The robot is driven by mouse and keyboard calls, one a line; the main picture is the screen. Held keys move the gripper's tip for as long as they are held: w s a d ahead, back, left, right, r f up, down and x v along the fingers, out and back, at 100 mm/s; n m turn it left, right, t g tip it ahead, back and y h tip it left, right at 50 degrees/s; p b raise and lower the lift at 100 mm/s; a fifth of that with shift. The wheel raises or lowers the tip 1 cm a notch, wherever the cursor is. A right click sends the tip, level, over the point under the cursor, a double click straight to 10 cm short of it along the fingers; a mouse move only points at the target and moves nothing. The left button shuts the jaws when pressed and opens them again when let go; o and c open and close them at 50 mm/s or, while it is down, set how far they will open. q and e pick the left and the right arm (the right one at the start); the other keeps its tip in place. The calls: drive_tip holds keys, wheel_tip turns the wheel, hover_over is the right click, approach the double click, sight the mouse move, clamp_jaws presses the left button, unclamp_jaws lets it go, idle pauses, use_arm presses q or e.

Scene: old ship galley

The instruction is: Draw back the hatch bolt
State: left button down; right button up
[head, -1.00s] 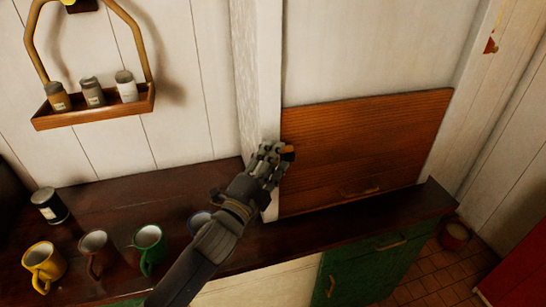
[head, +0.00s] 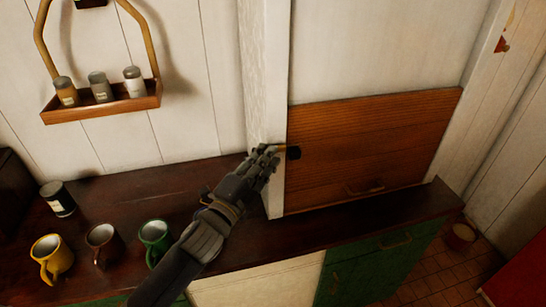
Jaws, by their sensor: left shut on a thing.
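The wooden hatch (head: 370,140) is a brown panel set in the white wall above the counter, and it is closed. A dark fitting (head: 294,153) sits at its left edge. The hatch bolt (head: 281,149) shows as a short brass-coloured piece between that fitting and my fingers. My left gripper (head: 268,156) is shut on the bolt, in front of the white post (head: 266,90) left of the hatch. Its fingers hide most of the bolt. My right gripper is not in view.
The dark counter (head: 330,222) runs below the hatch. A hanging shelf (head: 100,110) holds small jars.

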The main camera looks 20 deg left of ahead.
use_arm(q)
drive_tip(key=c, duration=1.4)
unclamp_jaws()
drive_tip(key=shift+a+f, duration=0.1)
drive_tip(key=shift+a, duration=0.05)
drive_tip(key=shift+o, duration=0.2)
drive_tip(key=shift+s+a, duration=0.1)
drive_tip(key=shift+s, duration=0.05)
drive_tip(key=v, duration=1.2)
